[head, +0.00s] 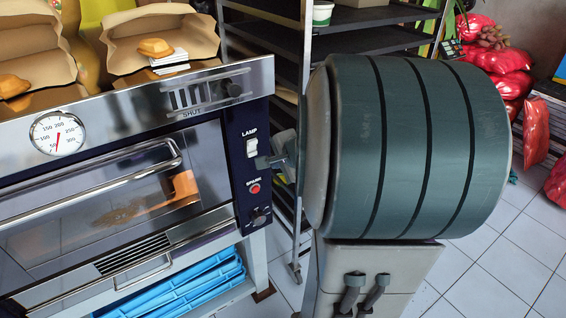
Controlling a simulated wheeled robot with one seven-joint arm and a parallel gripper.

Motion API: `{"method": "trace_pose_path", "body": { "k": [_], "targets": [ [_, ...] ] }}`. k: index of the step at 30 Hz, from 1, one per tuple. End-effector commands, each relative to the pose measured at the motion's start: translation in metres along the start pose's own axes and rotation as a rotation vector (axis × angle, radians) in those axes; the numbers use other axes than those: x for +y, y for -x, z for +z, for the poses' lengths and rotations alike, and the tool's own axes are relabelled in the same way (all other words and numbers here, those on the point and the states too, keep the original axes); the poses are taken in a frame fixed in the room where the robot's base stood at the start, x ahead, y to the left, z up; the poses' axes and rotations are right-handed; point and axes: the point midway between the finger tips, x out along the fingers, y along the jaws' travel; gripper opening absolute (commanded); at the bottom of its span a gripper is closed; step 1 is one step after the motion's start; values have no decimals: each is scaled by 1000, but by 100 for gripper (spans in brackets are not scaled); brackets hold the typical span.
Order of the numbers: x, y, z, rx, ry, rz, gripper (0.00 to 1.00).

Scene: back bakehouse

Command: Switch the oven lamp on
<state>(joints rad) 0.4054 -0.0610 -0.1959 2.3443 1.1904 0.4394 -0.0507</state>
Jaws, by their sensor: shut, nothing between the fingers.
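The oven (110,165) stands at the left, its front facing me. On the dark panel at its right end is the white lamp switch (251,147), under the word LAMP. I cannot tell which way the switch is set. My gripper (261,162) is shut and empty, its tip just below and right of the switch. I cannot tell whether it touches the switch or panel. The oven window (130,200) shows a brownish interior with something bread-like in it.
A red button (255,188) marked SPARE and a dark knob (259,219) sit below the switch. A slider marked SHUT (231,88) and a dial gauge (58,134) are above. Blue trays (190,287) lie under the oven. A dark shelf rack (360,40) stands behind.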

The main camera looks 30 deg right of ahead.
Motion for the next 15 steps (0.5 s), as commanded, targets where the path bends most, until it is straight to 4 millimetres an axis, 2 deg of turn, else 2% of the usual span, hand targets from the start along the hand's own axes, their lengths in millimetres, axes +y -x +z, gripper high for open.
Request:
{"method": "trace_pose_path", "body": {
  "k": [1, 6, 15],
  "targets": [
    [1, 8, -1, 1, -1, -2, 0],
    [6, 21, -2, 3, -2, -1, 0],
    [8, 25, -2, 3, -4, 1, 0]
  ]
}}
